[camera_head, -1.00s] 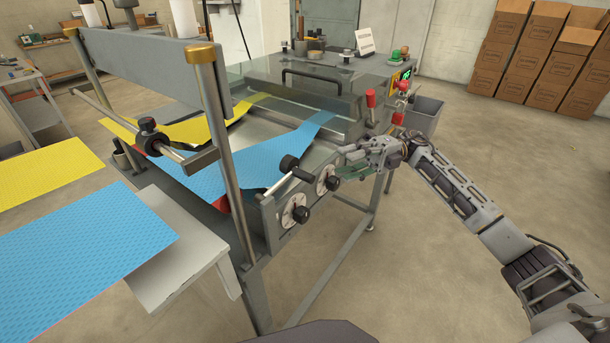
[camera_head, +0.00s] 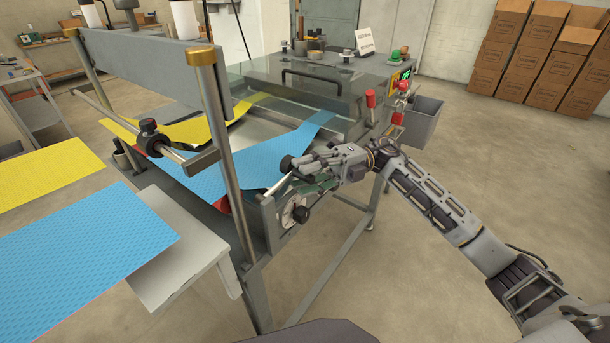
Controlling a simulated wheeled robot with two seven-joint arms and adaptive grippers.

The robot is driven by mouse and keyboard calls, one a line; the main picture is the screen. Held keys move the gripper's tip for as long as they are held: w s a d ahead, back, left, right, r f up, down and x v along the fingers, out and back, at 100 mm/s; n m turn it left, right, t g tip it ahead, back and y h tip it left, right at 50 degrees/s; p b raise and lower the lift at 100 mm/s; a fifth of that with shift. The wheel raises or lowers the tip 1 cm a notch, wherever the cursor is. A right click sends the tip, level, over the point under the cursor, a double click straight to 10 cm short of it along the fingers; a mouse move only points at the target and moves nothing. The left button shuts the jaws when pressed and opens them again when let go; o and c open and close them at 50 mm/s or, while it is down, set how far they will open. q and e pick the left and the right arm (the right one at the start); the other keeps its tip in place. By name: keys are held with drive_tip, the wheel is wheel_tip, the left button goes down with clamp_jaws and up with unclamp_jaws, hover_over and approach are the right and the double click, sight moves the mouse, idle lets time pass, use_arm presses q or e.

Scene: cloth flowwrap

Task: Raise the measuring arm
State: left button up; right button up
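A pale thin rod (camera_head: 279,186) rises from the machine's side panel, and a round black knob (camera_head: 287,164) sits near its upper end. I take this to be the measuring arm, but the frames do not label it. My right gripper (camera_head: 298,171) is at the black knob, coming from the right. Its fingers look apart, one high and one low. Whether they touch the knob or rod I cannot tell. The gripper hides one dial on the side panel. A second dial (camera_head: 294,211) with a black handle shows below it. My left gripper is not in view.
The blue sheet (camera_head: 250,160) and yellow sheet (camera_head: 205,128) run into the machine. A vertical post (camera_head: 225,150) stands left of my gripper. Red-knobbed levers (camera_head: 371,99) rise behind my wrist, near a grey bin (camera_head: 420,118).

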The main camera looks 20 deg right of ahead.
drive_tip(key=shift+s+a, duration=0.1)
drive_tip(key=shift+a, duration=0.2)
clamp_jaws()
